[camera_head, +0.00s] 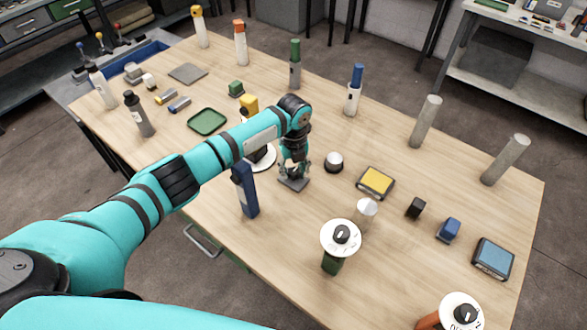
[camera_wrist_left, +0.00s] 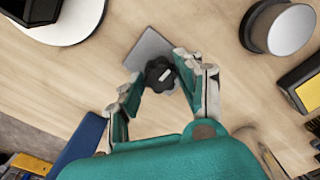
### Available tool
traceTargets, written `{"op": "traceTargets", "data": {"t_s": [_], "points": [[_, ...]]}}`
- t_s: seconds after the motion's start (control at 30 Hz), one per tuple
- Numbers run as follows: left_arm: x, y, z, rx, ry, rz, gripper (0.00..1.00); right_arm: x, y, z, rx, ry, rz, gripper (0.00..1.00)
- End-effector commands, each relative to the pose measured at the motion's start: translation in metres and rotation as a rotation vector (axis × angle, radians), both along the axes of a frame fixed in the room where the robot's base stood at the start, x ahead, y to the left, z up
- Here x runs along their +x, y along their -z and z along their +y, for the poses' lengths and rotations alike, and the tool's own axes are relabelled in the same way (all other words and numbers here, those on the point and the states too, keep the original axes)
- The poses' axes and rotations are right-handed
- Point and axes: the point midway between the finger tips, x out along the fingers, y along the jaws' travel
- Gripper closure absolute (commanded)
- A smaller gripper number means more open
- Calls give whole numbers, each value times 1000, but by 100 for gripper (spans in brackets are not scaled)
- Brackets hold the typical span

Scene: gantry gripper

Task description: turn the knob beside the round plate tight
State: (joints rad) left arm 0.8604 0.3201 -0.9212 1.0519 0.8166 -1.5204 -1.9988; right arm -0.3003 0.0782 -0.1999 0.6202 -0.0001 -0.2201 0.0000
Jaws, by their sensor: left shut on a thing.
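The black knob (camera_wrist_left: 160,75) stands on a small grey square plate (camera_wrist_left: 148,47); in the head view this plate (camera_head: 293,184) shows under my left gripper. The white round plate (camera_wrist_left: 62,22) with a dark part on it lies just beside, to the left in both views; it also shows in the head view (camera_head: 265,160), partly behind my arm. My left gripper (camera_head: 293,175) points down over the square plate. In the left wrist view its fingers (camera_wrist_left: 158,77) are shut on the knob, one on each side. The knob is hidden by the fingers in the head view. My right gripper is not in view.
A dark blue upright block (camera_head: 246,190) stands to the left of the gripper. A round white-topped button (camera_head: 334,161) and a yellow-topped box (camera_head: 375,182) are to the right. White dials on posts (camera_head: 341,238) stand nearer the front. Bare wood lies between them.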

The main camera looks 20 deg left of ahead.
Motion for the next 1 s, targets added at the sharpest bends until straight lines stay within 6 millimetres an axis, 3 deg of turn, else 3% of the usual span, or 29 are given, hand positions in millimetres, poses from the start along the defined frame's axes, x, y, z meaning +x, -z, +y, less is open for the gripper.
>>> {"op": "traceTargets", "data": {"t_s": [0.03,0.2,0.57,1.0], "points": [[2,-2,0,-2,1,-5,60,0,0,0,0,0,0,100],[1,-1,0,0,1,-3,41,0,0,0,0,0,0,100],[1,-9,0,0,1,-3,41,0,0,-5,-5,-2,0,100],[1,-95,0,0,1,-5,41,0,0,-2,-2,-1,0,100]]}}
